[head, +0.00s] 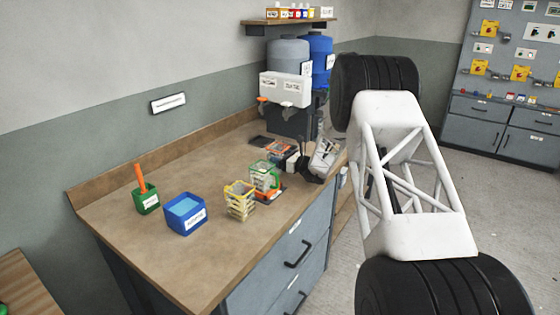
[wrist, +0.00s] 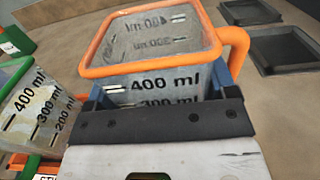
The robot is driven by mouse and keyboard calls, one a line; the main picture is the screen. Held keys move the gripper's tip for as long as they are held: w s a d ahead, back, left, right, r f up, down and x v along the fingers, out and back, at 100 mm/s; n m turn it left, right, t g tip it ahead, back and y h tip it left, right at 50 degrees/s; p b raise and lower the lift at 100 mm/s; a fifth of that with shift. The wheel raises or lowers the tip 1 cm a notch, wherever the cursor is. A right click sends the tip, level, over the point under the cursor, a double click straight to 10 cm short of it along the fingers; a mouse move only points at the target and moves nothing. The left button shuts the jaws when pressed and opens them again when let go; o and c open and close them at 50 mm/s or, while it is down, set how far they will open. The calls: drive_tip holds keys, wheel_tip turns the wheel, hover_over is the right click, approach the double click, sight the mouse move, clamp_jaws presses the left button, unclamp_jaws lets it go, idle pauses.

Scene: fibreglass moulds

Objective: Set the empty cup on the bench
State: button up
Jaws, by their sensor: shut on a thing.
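An orange-rimmed clear measuring cup (wrist: 150,65) with black ml marks and an orange handle is between my gripper's blue finger pads (wrist: 160,90) in the wrist view. I see no contents in it. The orange rim also shows in the head view (head: 280,147), beside my gripper (head: 299,160), at the far part of the bench (head: 150,245). My gripper is shut on this cup. Its base is hidden, so I cannot tell whether it touches the bench. A green-rimmed cup (wrist: 35,110) with pale yellowish contents stands close to its left (head: 264,174).
Yellow-rimmed stacked cups (head: 240,200), a blue labelled tub (head: 185,214) and a green holder with an orange-handled tool (head: 147,200) stand nearer. Dark shallow trays (wrist: 285,48) lie right of the cup in the wrist view. Dispensers (head: 288,88) stand behind. The front bench top is clear.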

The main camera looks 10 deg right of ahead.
drive_tip(key=shift+f, duration=0.45)
drive_tip(key=shift+f, duration=0.2)
drive_tip(key=o, duration=1)
drive_tip(key=shift+r, duration=0.15)
drive_tip(key=shift+s+d, duration=0.1)
drive_tip(key=shift+d, duration=0.05)
drive_tip(key=v, duration=1.1)
drive_tip(key=shift+s+d, duration=0.2)
drive_tip(key=shift+s, duration=0.1)
drive_tip(key=shift+r, duration=0.1)
